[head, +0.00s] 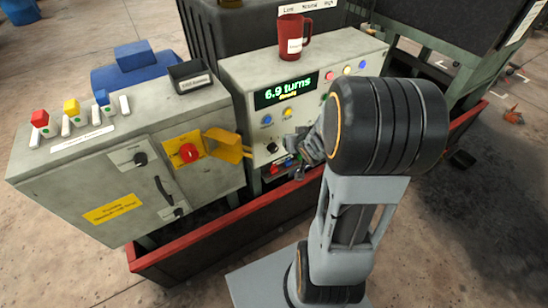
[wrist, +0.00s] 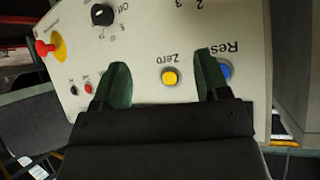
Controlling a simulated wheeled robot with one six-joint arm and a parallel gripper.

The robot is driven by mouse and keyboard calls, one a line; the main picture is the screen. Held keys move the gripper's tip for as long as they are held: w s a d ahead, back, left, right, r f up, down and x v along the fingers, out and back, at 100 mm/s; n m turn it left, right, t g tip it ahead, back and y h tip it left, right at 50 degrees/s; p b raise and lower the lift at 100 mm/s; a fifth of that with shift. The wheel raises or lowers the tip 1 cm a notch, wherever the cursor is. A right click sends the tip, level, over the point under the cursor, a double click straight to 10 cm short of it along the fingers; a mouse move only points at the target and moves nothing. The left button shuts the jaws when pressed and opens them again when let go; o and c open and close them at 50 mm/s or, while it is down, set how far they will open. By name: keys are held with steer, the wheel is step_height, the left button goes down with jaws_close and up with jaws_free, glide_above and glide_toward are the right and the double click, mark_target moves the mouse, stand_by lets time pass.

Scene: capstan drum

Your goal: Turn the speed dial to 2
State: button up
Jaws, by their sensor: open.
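The grey control panel (head: 250,95) has a green display reading 6.9 turns. In the wrist view, a black dial (wrist: 103,14) marked Off and with small numbers sits at the top left of the panel face. Digits 2 and 3 show at the top edge, but the dial they belong to is outside the view. I cannot read a speed label. My gripper (wrist: 163,82) is open and empty, its green-padded fingers either side of the yellow Zero button (wrist: 170,77). In the head view my arm hides part of the panel front.
A blue Reset button (wrist: 226,70) is beside the right finger. A red mushroom button (wrist: 45,48) is at the left. A red mug (head: 293,38) stands on the panel top. A grey cabinet (head: 85,165) with an open yellow flap (head: 230,146) adjoins it.

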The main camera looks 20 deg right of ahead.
step_height(320, 180, down, 8)
steer(key=d+m+t+y+b, duration=0.1)
steer(key=t+y+b, duration=0.1)
steer(key=m+t+y+b, duration=0.2)
steer(key=m+t+y, duration=0.2)
steer(key=t, duration=0.1)
glide_toward(275, 150)
steer(key=shift+m, duration=0.3)
steer(key=p+x, duration=0.1)
steer(key=x, duration=0.8)
steer(key=shift+w, duration=0.2)
steer(key=c, duration=0.9)
